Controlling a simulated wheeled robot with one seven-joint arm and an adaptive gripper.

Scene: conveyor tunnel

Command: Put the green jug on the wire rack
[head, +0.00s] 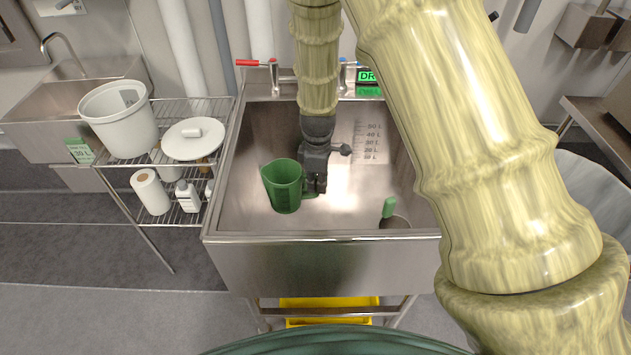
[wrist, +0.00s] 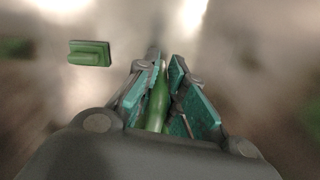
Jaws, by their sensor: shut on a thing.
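The green jug (head: 284,186) is upright inside the steel sink basin, left of my gripper (head: 316,188). My gripper is shut on the jug's handle, which shows as a green bar between the teal finger pads (wrist: 160,100) in the wrist view. I cannot tell whether the jug touches the basin floor. The wire rack (head: 215,108) stands left of the sink. Its top shelf holds a white bucket and a white lid, with some bare wire around the lid.
The sink (head: 230,222) has raised walls around the jug. A green-handled tool (head: 390,208) lies in its right front. The white bucket (head: 122,128) and lid (head: 193,139) crowd the rack top. A paper roll (head: 150,192) and bottle (head: 187,197) stand lower.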

